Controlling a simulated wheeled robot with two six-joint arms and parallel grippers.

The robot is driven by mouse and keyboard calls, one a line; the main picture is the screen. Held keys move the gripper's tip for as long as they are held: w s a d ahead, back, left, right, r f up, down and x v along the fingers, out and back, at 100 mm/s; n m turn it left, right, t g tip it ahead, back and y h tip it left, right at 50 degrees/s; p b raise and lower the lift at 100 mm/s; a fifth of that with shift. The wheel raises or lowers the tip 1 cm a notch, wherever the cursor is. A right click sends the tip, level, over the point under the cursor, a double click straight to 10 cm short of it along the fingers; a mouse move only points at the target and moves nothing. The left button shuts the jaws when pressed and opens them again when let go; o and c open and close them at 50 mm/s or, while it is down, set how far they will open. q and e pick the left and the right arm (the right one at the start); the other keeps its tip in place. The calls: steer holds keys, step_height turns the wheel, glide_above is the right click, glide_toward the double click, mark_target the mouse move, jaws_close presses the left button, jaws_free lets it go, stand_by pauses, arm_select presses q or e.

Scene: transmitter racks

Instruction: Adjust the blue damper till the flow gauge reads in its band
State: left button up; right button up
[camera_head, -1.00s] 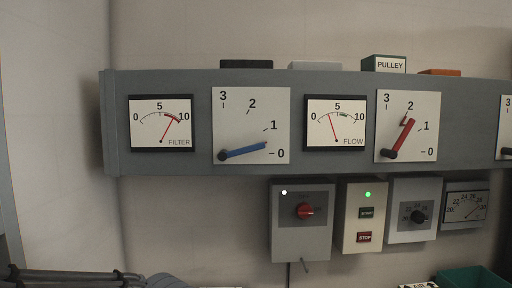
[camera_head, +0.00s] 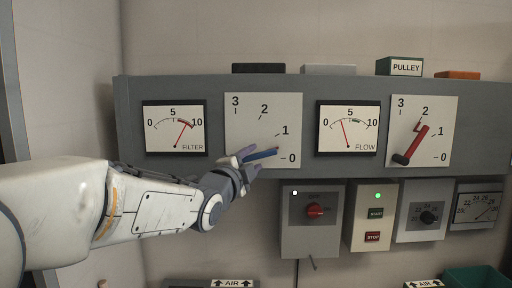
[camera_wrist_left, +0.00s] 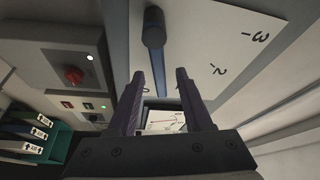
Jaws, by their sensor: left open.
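The blue damper lever (camera_head: 263,154) sits on a white dial plate marked 0 to 3, its tip between 0 and 1. My left gripper (camera_head: 249,162) is open at the lever's left part and hides its pivot; contact is unclear. My right gripper is not in view.
A red lever (camera_head: 418,143) on a similar dial stands right of the flow gauge. The filter gauge (camera_head: 174,128) is left of the blue dial. Below hang a red-knob box (camera_head: 312,235) and a start/stop box (camera_head: 371,208). Bare wall is at left.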

arm_select(q)
steer(key=shift+p+x, duration=0.5)
steer(key=shift+x, duration=0.9)
jaws_close()
steer(key=shift+d+f, duration=0.1)
stand_by(0.4)
